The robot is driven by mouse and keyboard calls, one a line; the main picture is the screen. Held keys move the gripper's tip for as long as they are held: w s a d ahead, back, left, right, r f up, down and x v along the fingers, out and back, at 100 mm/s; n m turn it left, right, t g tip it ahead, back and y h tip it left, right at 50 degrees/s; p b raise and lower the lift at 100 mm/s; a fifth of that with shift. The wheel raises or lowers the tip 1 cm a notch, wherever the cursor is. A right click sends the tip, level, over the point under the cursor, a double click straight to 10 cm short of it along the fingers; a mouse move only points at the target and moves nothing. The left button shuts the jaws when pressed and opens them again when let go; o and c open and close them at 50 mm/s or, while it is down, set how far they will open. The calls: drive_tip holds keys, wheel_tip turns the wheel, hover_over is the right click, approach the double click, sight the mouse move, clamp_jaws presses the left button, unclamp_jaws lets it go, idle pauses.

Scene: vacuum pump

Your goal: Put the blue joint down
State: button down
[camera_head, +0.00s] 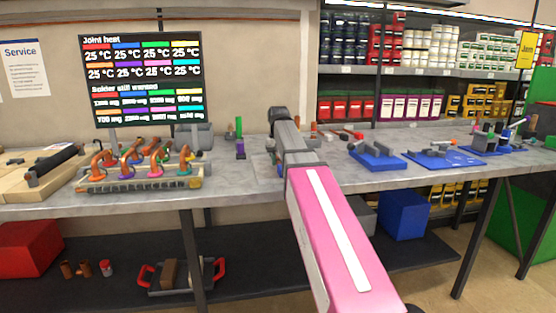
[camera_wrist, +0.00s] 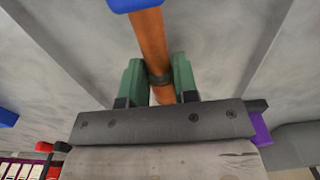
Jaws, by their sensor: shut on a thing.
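The blue joint shows in the wrist view as a copper-coloured pipe (camera_wrist: 151,38) with a blue end piece (camera_wrist: 135,4) at the top edge. My gripper (camera_wrist: 158,78) is shut on the pipe, with one green finger on each side near a dark band. The far end of the blue piece is cut off by the frame. Below the pipe is a grey surface; I cannot tell whether the joint touches it. In the head view my arm hides the gripper and the joint. Several bent copper joints with coloured ends (camera_head: 133,152) stand in a rack (camera_head: 130,186) at the left of the bench.
A display (camera_head: 140,80) above the bench reads 25 °C for every joint. Blue fixtures (camera_head: 377,156) stand to the right.

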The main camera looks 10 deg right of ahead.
sight(278, 159)
drive_tip(key=shift+f, duration=0.15)
drive_tip(key=c, duration=0.9)
unclamp_jaws()
drive_tip(key=shift+r, duration=3.9)
